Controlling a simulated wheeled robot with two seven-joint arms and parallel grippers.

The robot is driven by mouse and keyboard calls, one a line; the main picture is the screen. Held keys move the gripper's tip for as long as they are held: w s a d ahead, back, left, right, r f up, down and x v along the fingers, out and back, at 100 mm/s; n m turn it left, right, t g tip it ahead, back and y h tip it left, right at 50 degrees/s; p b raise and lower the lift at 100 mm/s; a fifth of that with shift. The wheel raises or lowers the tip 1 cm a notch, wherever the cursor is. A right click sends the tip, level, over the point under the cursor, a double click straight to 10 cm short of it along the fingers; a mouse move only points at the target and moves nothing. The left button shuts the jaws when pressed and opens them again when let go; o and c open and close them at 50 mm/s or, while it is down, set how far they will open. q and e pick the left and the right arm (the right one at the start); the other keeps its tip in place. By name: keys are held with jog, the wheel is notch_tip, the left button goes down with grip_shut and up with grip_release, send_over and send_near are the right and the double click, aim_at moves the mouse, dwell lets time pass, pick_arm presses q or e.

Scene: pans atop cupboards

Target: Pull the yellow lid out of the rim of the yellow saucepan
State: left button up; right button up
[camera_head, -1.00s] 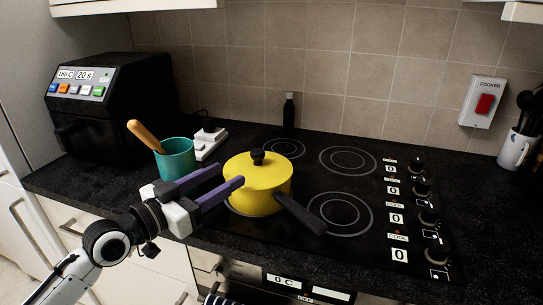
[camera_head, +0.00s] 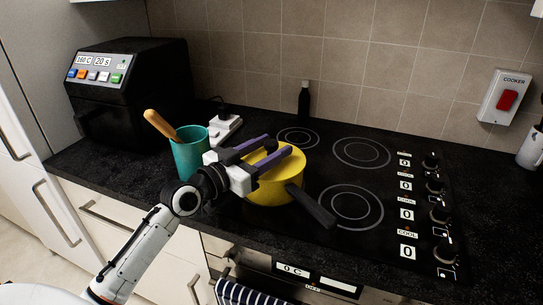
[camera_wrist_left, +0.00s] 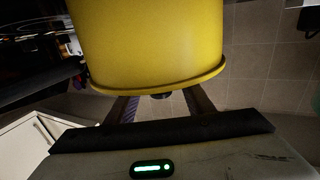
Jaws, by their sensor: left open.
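The yellow saucepan (camera_head: 269,190) stands upright on the hob with its dark handle (camera_head: 312,207) pointing to the lower right. The yellow lid (camera_head: 293,166) sits in its rim, partly hidden by my gripper. My left gripper (camera_head: 281,144) is open over the lid, its two purple fingers on either side of the dark knob (camera_head: 271,145). In the left wrist view the saucepan (camera_wrist_left: 150,40) appears upside down, with the knob (camera_wrist_left: 161,96) between the fingers. I see no clear contact of the fingers with the knob. My right gripper is not in view.
A teal pot (camera_head: 190,155) with a wooden-handled utensil stands close left of my gripper. A black air-fryer-like appliance (camera_head: 135,90) is at the back left, a dark bottle (camera_head: 304,103) behind the hob. The hob's right side (camera_head: 350,203) is clear.

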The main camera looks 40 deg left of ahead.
aim_at(271, 142)
pick_arm(q)
jog(key=shift+w, duration=0.25)
jog(key=c, duration=1.2)
notch_tip(271, 142, up, 11)
jog(key=shift+f+p, duration=0.1)
jog(key=shift+p, duration=0.55)
jog(key=shift+r+p, duration=0.4)
jog(key=shift+r, duration=0.75)
